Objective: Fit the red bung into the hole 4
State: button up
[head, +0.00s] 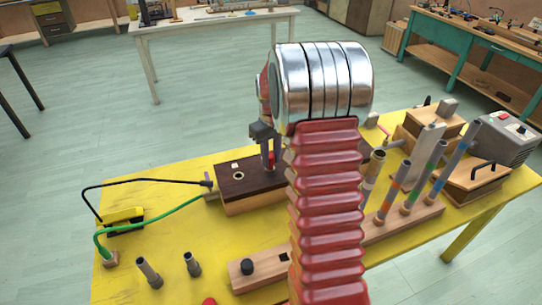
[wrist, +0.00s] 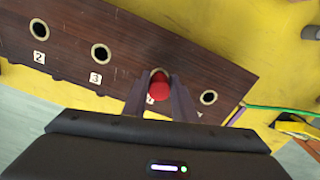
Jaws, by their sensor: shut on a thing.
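The red bung (wrist: 160,91) is between the fingers of my gripper (wrist: 160,82), which is shut on it. In the head view, the bung (head: 271,159) shows at the fingertips of my gripper (head: 270,155), low over the dark wooden block (head: 248,190). In the wrist view, the block (wrist: 130,62) has a row of holes. The bung overlaps hole 4 (wrist: 158,71), the one after the hole labelled 3 (wrist: 101,53); its own label is mostly hidden. I cannot tell whether the bung's tip is inside the hole.
Another hole (wrist: 208,97) lies right of the bung. A green cable (head: 150,220) and a black cable (head: 140,182) lie left of the block. A rack of coloured tubes (head: 405,218) stands right of my arm. The yellow table (head: 190,228) is partly clear in front.

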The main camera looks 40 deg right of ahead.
aim_at(271, 156)
jog(key=shift+f, duration=1)
jog(key=o, duration=1.1)
jog(key=shift+r, duration=0.1)
notch_tip(271, 156, up, 14)
jog(key=shift+f, duration=0.25)
dwell(0.9)
